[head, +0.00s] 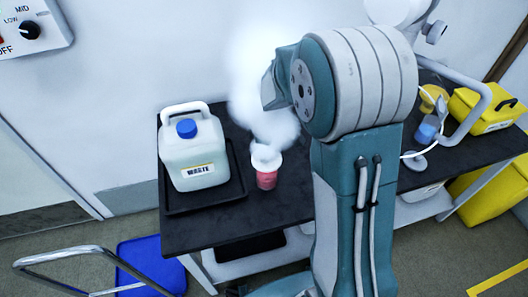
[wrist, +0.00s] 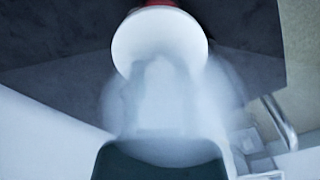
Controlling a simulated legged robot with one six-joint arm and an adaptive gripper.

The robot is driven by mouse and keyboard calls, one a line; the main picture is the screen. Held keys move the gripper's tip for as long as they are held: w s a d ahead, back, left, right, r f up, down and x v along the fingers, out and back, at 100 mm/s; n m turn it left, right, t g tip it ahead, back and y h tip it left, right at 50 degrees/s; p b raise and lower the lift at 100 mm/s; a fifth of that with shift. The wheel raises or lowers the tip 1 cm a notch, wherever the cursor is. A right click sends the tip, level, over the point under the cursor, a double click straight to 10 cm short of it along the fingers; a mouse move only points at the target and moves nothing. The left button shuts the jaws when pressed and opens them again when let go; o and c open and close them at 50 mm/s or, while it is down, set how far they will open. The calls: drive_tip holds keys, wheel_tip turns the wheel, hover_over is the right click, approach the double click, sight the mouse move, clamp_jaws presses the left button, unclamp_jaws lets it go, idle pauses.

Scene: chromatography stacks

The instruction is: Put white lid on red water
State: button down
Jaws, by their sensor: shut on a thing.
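The red water (head: 267,181) is a small container of red liquid on the dark bench, right of the waste jug. The white lid (head: 266,159) is at its top in the head view; I cannot tell whether it rests on the rim or hovers just above. In the wrist view the white lid (wrist: 160,38) is a round disc, with a bit of the red water (wrist: 157,3) showing behind its upper edge. My gripper (wrist: 160,76) is shut on the lid's near edge, its fingers blurred by white vapour. In the head view vapour hides the gripper.
A white waste jug (head: 195,150) with a blue cap stands in a black tray (head: 206,204) close left of the red water. Yellow containers (head: 487,107) and a clamp stand are at the right. Bare bench (head: 225,228) lies in front.

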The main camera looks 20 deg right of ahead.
drive_tip(key=shift+f, duration=0.15)
drive_tip(key=shift+d+f, duration=0.15)
drive_tip(key=shift+f, duration=0.5)
drive_tip(key=shift+f, duration=0.45)
idle(0.3)
drive_tip(key=shift+c, duration=1.9)
unclamp_jaws()
drive_tip(key=o, duration=0.4)
